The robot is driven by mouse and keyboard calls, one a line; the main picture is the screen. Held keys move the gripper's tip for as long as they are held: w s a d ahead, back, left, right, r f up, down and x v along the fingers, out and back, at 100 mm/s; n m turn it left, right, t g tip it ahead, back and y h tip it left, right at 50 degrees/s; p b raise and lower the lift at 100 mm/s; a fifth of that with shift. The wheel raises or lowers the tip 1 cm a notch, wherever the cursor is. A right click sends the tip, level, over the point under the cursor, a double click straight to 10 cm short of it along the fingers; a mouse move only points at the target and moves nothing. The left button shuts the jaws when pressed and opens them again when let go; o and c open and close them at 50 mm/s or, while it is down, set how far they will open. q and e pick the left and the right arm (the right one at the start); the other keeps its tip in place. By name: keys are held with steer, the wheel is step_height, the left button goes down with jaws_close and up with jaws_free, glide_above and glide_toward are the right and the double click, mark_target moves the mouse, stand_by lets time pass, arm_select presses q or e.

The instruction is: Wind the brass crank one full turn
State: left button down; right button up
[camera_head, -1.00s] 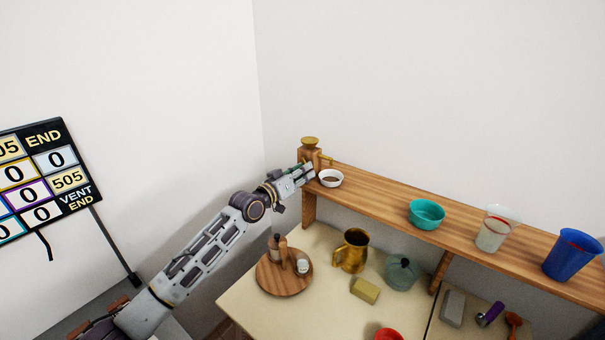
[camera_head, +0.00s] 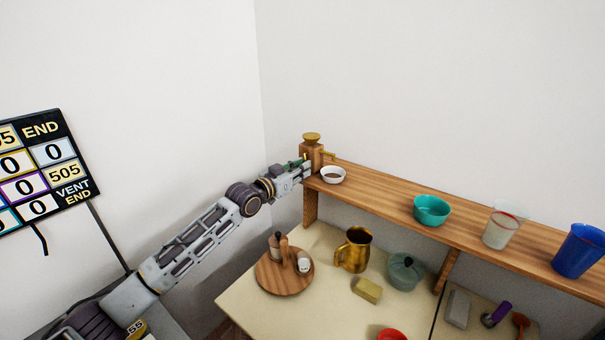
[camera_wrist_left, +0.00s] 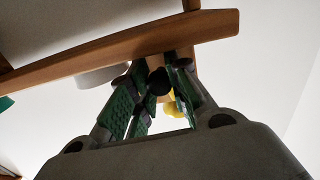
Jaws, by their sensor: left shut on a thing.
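A wooden mill (camera_head: 311,157) with a brass top (camera_head: 311,137) stands at the left end of the shelf. A small brass piece (camera_head: 328,155) sticks out from its right side. My left gripper (camera_head: 304,168) is at the mill's front left side. In the left wrist view, its green-padded fingers are closed around a small dark knob (camera_wrist_left: 159,82), which looks like the crank's handle. A yellow brass part (camera_wrist_left: 172,107) shows just behind the fingers. The rest of the crank is hidden by the gripper. My right gripper is out of view.
A white bowl (camera_head: 333,174) stands on the shelf (camera_head: 380,190) just right of my gripper. A teal bowl (camera_head: 431,210) and cups are further right. Below are a round wooden tray (camera_head: 283,287), a brass jug (camera_head: 354,250) and a pot (camera_head: 405,272).

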arm_select(q)
steer(key=shift+w+a+m, duration=0.1)
steer(key=shift+a+m, duration=0.05)
steer(key=shift+m, duration=0.35)
steer(key=c, duration=1.6)
jaws_free()
steer(key=shift+o, duration=0.2)
steer(key=v, duration=1.2)
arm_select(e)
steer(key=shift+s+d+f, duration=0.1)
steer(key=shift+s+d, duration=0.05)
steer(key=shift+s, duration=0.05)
